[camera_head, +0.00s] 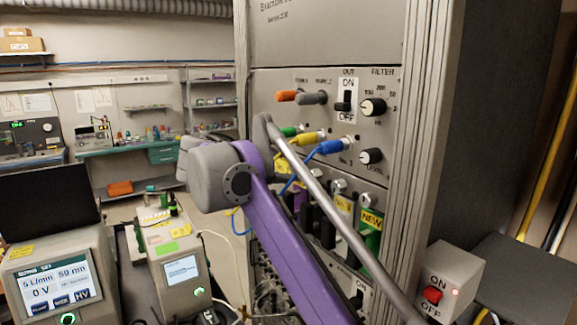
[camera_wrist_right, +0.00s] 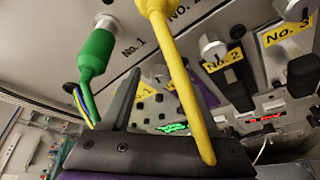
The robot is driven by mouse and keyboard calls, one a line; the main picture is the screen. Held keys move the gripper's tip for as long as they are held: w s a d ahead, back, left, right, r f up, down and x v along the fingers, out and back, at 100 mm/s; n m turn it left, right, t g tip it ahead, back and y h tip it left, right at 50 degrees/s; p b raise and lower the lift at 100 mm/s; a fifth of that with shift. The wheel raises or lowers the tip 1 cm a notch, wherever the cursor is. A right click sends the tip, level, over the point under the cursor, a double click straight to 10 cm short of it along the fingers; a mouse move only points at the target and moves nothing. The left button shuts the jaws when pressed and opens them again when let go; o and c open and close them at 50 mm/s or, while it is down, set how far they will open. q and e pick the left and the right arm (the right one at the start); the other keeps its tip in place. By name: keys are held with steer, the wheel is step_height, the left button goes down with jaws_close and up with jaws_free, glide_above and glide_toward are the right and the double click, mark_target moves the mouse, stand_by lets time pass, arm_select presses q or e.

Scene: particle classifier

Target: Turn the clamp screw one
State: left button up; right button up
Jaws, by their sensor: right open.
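In the right wrist view my right gripper (camera_wrist_right: 160,78) is open, its two dark fingers apart and pointing at the rack panel. A grey screw head (camera_wrist_right: 160,73), apparently clamp screw one, shows small between the fingertips, above a partly covered yellow label ending in 1 (camera_wrist_right: 143,92). I cannot tell whether the fingers touch it. The grey clamp screw (camera_wrist_right: 213,47) by the label No. 2 is to its right. In the head view two silver screws (camera_head: 339,185) show on the rack; my purple right arm hides the gripper and screw one. My left gripper is out of view.
A green plug (camera_wrist_right: 96,52) and a yellow plug with its cable (camera_wrist_right: 175,70) hang close in front of my right gripper. A blue plug (camera_head: 331,146) and cable sit above the screws. A switch box (camera_head: 445,280) stands at the lower right.

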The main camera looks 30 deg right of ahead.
steer(key=v, duration=1)
steer(key=shift+s+a, duration=0.2)
steer(key=shift+a, duration=0.1)
steer(key=shift+r, duration=0.1)
